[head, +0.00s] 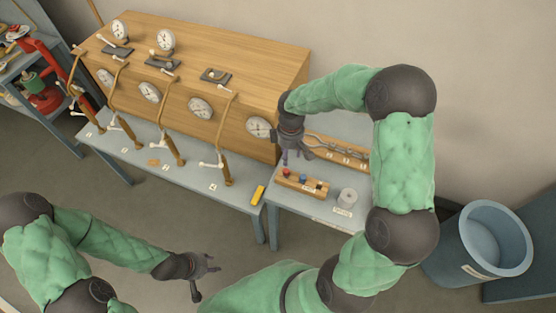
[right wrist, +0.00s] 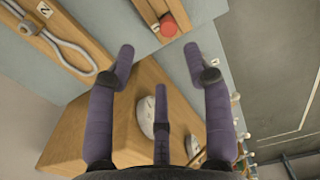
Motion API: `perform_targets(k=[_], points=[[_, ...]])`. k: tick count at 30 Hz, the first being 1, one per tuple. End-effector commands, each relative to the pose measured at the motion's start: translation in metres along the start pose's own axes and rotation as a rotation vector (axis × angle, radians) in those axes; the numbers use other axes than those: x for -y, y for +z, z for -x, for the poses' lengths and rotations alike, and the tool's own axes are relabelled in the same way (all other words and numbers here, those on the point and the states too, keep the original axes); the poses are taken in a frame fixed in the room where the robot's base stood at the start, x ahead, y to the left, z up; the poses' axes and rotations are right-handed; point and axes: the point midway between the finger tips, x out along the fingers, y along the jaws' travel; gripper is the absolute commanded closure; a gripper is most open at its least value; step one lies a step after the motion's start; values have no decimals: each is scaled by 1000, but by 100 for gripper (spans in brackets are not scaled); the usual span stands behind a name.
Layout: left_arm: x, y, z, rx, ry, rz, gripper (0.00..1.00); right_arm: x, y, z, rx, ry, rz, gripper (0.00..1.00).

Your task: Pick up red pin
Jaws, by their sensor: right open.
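The red pin (head: 287,173) stands at the left end of a small wooden block (head: 313,189), in a row with a blue pin (head: 303,179) and a dark one. In the right wrist view the red pin (right wrist: 168,27) shows as a round red top, just beyond the fingertips. My right gripper (head: 288,157) is open and empty, close above the red pin; its purple-grey fingers (right wrist: 159,58) are spread apart and do not visibly touch it. My left gripper (head: 211,277) is open and empty, low in front of the long table.
A wooden rack with grey loops (head: 338,152) lies behind the block, and a light grey roll (head: 347,198) stands to its right. A large wooden cabinet with gauges (head: 235,65) is at left. A yellow object (head: 258,195) lies near the table edge. A blue-grey bin (head: 482,245) stands at right.

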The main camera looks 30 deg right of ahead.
Motion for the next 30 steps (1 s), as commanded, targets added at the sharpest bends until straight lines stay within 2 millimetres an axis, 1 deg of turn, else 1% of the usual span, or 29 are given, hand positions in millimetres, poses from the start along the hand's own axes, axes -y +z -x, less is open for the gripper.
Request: perform_targets(k=[2, 5, 12, 20, 26, 30], points=[[0, 2, 0, 4, 0, 0, 60, 0, 1, -3, 3, 0, 1, 49], [1, 2, -1, 5, 0, 0, 60, 0, 1, -13, 4, -1, 2, 49], [2, 2, -6, 4, 0, 0, 60, 0, 0, -48, 3, -1, 1, 49], [3, 1, -7, 3, 0, 0, 60, 3, -2, -64, 2, -1, 2, 49], [4, 1, -10, 3, 0, 0, 60, 10, -8, -91, 2, -2, 2, 49], [5, 1, -12, 3, 0, 0, 60, 8, -7, -106, 2, -1, 1, 49]])
